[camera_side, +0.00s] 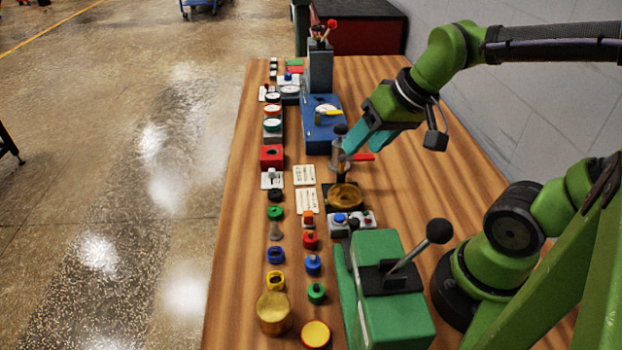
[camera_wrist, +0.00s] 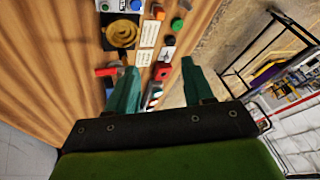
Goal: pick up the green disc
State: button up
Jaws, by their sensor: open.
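Two small green round pieces stand on the table in the side view. One green piece (camera_side: 275,212) is in the left row, with a grey stem-like part just below it. The other green piece (camera_side: 317,292) is nearer, beside a yellow-topped cylinder. I cannot tell which is the green disc. One green piece (camera_wrist: 177,24) shows at the top of the wrist view, beyond my fingertips. My gripper (camera_side: 355,147) has teal fingers, open, above the table near the back. In the wrist view my gripper (camera_wrist: 159,68) has nothing visibly held between its fingers.
A brass bowl (camera_side: 345,197) and a red-handled grey valve or post stand below my gripper. White cards (camera_side: 305,200) lie left of the bowl. A green box with a lever (camera_side: 390,290) stands at the front. The wooden table's right strip (camera_side: 430,190) is fairly clear.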

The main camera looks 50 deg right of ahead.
jog(key=w+f+n+g, duration=0.2)
jog(key=w+f+n, duration=0.3)
jog(key=w, duration=0.2)
jog(key=n+y, duration=0.1)
jog(key=n, duration=0.6)
send_near(275, 210)
jog(key=shift+x, duration=4.1)
jog(key=shift+c, duration=0.3)
jog(key=c, duration=0.8)
